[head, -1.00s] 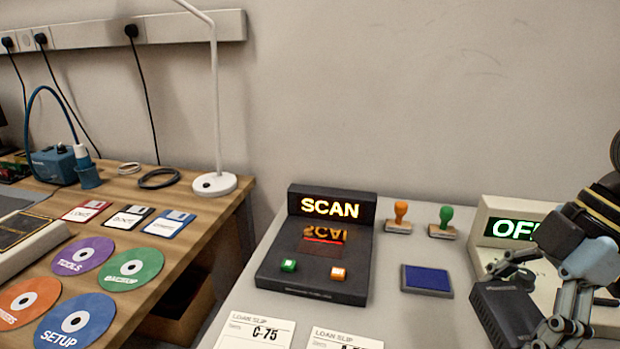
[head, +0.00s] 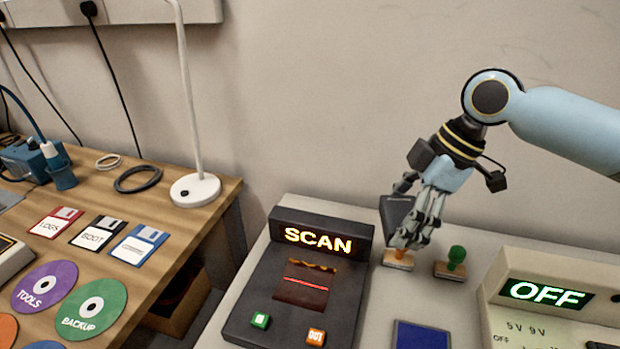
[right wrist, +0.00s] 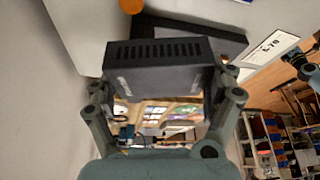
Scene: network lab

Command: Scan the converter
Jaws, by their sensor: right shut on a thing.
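The converter (head: 396,216) is a small black box with a row of vent slots, which show in the right wrist view (right wrist: 158,56). My right gripper (head: 412,238) is shut on it and holds it up in front of the orange stamp, to the right of the scanner. The scanner (head: 258,280) is a dark unit with a lit SCAN sign (head: 319,240), a glowing red line in its window (head: 303,286), a green button (head: 260,320) and an orange OUT button (head: 316,337).
A green stamp (head: 456,256) stands right of my gripper. The orange stamp's base (head: 398,261) shows below it. A blue ink pad (head: 421,336) lies in front. A beige device with an OFF display (head: 545,293) stands at right. A white lamp (head: 195,188) is on the wooden table.

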